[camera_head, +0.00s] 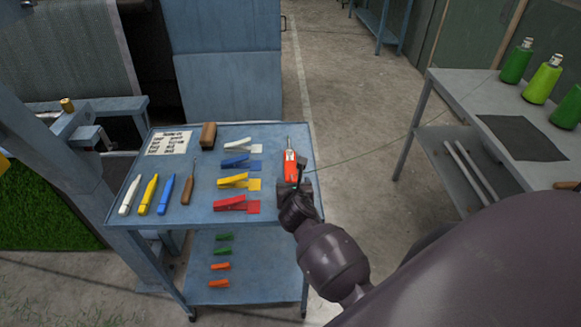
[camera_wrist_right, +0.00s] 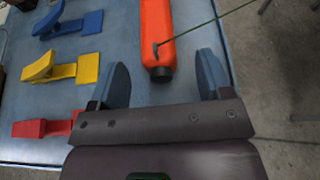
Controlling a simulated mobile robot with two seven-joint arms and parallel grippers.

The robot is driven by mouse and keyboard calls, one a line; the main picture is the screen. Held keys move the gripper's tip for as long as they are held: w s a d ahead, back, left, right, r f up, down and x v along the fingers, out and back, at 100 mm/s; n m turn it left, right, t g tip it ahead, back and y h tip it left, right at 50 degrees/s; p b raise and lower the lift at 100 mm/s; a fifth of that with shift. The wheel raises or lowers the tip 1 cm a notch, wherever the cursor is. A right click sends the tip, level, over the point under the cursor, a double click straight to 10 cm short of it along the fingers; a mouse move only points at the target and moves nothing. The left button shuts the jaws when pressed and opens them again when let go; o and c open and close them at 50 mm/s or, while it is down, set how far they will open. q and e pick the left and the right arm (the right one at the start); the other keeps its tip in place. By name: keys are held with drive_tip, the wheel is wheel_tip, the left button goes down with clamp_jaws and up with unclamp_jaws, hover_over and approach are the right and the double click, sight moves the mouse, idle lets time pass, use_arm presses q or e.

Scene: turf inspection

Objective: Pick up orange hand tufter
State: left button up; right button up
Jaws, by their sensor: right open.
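The orange hand tufter (camera_head: 290,168) lies near the right edge of the blue cart's top shelf, its metal tip pointing away from me. In the right wrist view its orange body (camera_wrist_right: 157,25) ends in a black cap, with a green thread at its side. My right gripper (camera_head: 297,186) is at the near end of the tufter. In the wrist view the open right gripper (camera_wrist_right: 165,75) has its fingers on either side of the line of the tufter, with the black cap just beyond or between the fingertips; contact cannot be told. My left gripper is not in view.
On the cart (camera_head: 200,217), clamps in white, blue, yellow and red (camera_head: 230,203) lie left of the tufter. Markers (camera_head: 148,195), an awl-like tool (camera_head: 188,180), a wooden block (camera_head: 208,135) and a paper card (camera_head: 168,143) are farther left. A table with green bottles (camera_head: 517,62) stands right.

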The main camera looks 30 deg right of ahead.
sight(292, 176)
drive_tip(key=shift+x, duration=2.35)
drive_tip(key=shift+a, duration=0.1)
drive_tip(key=c, duration=1.1)
drive_tip(key=shift+w, duration=0.1)
drive_tip(key=shift+c, duration=0.9)
drive_tip(key=shift+r, duration=0.15)
